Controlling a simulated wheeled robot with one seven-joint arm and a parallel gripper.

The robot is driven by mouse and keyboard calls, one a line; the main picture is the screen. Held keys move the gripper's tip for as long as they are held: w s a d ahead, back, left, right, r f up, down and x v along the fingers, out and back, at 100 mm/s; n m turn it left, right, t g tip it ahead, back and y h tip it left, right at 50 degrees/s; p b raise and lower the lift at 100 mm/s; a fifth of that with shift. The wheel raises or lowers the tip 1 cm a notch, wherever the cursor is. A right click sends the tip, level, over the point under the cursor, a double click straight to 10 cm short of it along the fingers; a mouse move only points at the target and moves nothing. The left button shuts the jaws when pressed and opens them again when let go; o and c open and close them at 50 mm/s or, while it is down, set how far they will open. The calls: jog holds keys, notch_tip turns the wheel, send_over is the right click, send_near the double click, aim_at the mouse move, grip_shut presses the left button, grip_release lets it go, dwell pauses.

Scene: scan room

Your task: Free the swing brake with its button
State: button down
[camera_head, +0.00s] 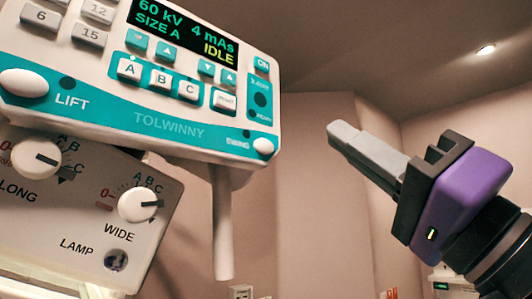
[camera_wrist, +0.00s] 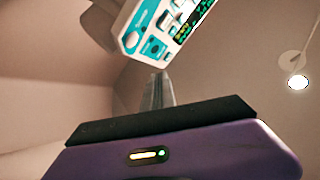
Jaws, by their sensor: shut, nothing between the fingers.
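The control panel (camera_head: 165,118) is white and teal, marked TOLWINNY. The swing button (camera_head: 263,145) is a small round white knob at its lower right corner, beside the SWING label. In the wrist view a white round button (camera_wrist: 131,40) shows at the panel's near corner, just beyond the fingertips. My gripper (camera_head: 336,132), purple and black with grey fingers, is to the right of the panel. Its fingers are shut, empty and point left toward the panel. A gap shows between the fingertips and the swing button in the head view. The wrist view also shows the fingers (camera_wrist: 160,80).
The LIFT button (camera_head: 24,83) is at the panel's lower left. The display (camera_head: 185,32) reads IDLE. Below the panel are a box with LONG and WIDE knobs (camera_head: 138,204) and a vertical handle (camera_head: 223,225). Open space lies between panel and gripper.

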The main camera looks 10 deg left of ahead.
aim_at(264, 147)
jog(key=shift+s+r+n+g+y, duration=0.35)
jog(key=shift+s+r, duration=0.2)
jog(key=shift+r, duration=0.25)
jog(key=shift+a, duration=0.1)
jog(key=w+a, duration=0.5)
jog(key=a, duration=0.2)
jog(key=shift+w, duration=0.25)
jog(key=shift+w, duration=0.1)
dwell(1.6)
jog(key=shift+w+a, duration=0.15)
jog(key=shift+a, duration=0.1)
jog(key=shift+w+a, duration=0.2)
jog(key=shift+a, duration=0.1)
dwell(0.8)
dwell(0.4)
jog(key=shift+s+d+b, duration=0.3)
jog(key=shift+s+d, duration=0.15)
jog(key=shift+d, duration=0.15)
